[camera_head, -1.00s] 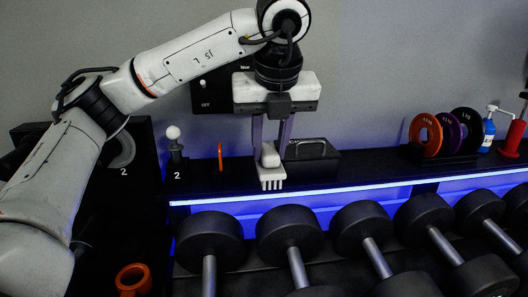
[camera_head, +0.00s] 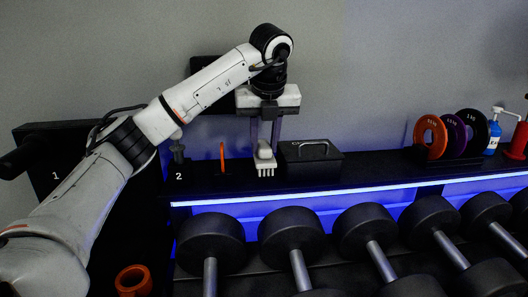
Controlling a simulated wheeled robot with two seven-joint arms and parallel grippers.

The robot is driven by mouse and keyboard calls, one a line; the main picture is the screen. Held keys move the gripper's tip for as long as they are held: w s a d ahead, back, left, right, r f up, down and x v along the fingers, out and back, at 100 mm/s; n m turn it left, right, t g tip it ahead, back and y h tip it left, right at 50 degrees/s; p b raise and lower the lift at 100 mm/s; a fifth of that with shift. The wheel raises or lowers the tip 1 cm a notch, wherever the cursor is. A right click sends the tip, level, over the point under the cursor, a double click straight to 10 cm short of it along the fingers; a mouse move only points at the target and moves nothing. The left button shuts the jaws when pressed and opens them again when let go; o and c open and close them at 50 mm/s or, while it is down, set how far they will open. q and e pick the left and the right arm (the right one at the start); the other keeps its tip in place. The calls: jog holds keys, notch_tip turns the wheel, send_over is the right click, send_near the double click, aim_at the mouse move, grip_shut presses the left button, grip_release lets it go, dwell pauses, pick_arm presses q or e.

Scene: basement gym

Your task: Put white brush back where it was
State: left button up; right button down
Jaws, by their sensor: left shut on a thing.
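The white brush (camera_head: 265,160) hangs upright with its bristles down in my left gripper (camera_head: 265,142). The gripper's two fingers point down and are shut on the brush's upper part. The brush is at the shelf (camera_head: 350,172), in front of the wall, just left of a black box with a handle (camera_head: 311,160). Its bristles are close to the shelf top; I cannot tell whether they touch it. My right gripper is not in view.
An orange carabiner-like piece (camera_head: 222,156) and a small dark stand marked 2 (camera_head: 179,163) are left of the brush. Coloured plates (camera_head: 430,137), a blue bottle (camera_head: 493,138) and a red bottle (camera_head: 518,140) stand at right. Several dumbbells (camera_head: 290,235) fill the rack below. An orange ring (camera_head: 133,280) is lower left.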

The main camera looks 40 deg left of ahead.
aim_at(264, 146)
pick_arm(q)
jog(key=shift+f, duration=0.9)
jog(key=shift+a+f+p, duration=0.2)
jog(key=shift+f+p, duration=0.05)
jog(key=shift+p, duration=0.05)
jog(key=shift+w+f, duration=0.1)
jog(key=shift+f, duration=0.2)
jog(key=o, duration=1)
jog(key=shift+o, duration=0.2)
jog(key=shift+d+r, duration=0.1)
jog(key=shift+r, duration=0.35)
jog(key=p+v, duration=0.2)
jog(key=v, duration=0.9)
jog(key=shift+r, duration=0.2)
